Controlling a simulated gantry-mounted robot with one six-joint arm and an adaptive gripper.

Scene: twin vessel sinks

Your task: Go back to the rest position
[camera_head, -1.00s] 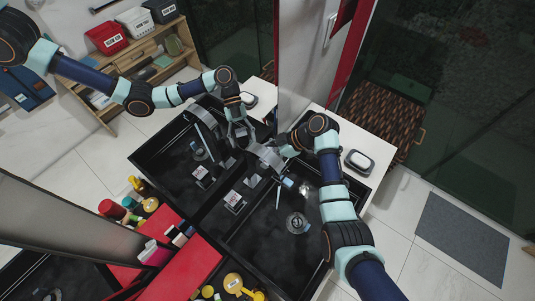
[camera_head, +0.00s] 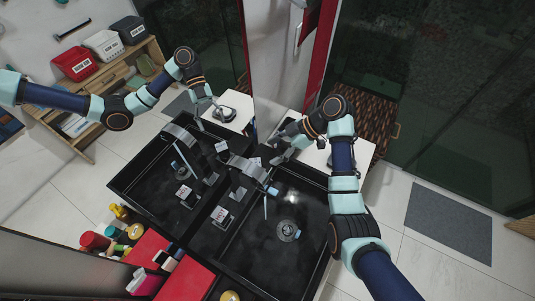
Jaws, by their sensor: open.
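My arm comes in from the lower right and bends at the wrist above the back edge of the right sink. My gripper (camera_head: 279,136) is at its end, small in the picture, with open jaws and nothing visible between them. It is above and behind the grey faucet (camera_head: 247,167) of the black sink (camera_head: 262,247). Whether it touches the faucet cannot be told for certain. A second, matching arm at the upper left appears to be my mirror reflection, with its gripper near a reflected white dish (camera_head: 224,113).
A drain (camera_head: 288,230) shows in the bare sink basin. Yellow and red bottles (camera_head: 95,241) and a red surface (camera_head: 186,281) are at the lower left. A wooden shelf with red, white and black boxes (camera_head: 103,45) is at the upper left. A grey mat (camera_head: 449,222) lies right.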

